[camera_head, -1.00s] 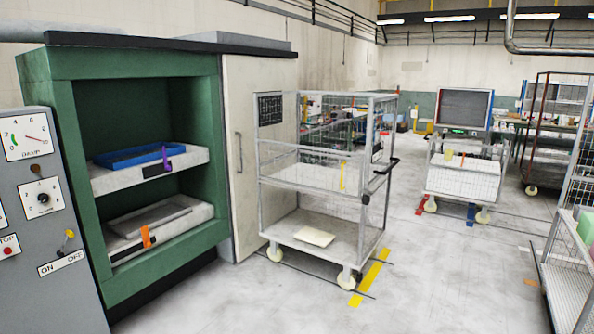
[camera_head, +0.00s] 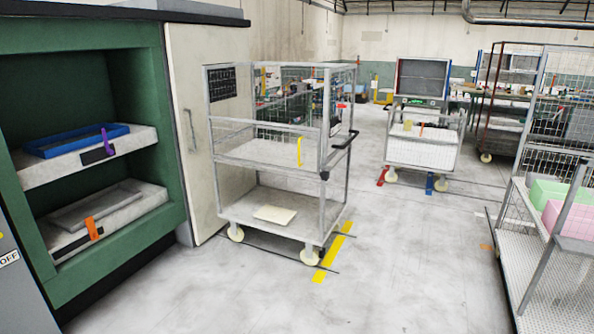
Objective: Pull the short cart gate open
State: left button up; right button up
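A wire-mesh cart (camera_head: 338,110) stands in the middle, beside the tall cream door panel. Its short gate (camera_head: 262,140) is a low barred panel across the front, above the middle shelf (camera_head: 255,157), and it looks closed. A yellow strip (camera_head: 299,151) hangs near the gate's right end. A black handle (camera_head: 344,141) sticks out at the cart's right corner. A cream flat piece (camera_head: 275,214) lies on the lower shelf. Neither of my grippers is in view.
A green press cabinet (camera_head: 100,240) with two shelves stands at left, next to the cream door (camera_head: 196,110). Another mesh cart (camera_head: 535,264) with green and pink blocks stands at right. A white cart (camera_head: 420,152) stands behind. The floor (camera_head: 400,260) between is clear.

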aim_at(319, 166)
jog(key=i+l+z, duration=0.3)
jog(key=i, duration=0.55)
jog(key=i+z, duration=0.25)
jog(key=i, duration=0.6)
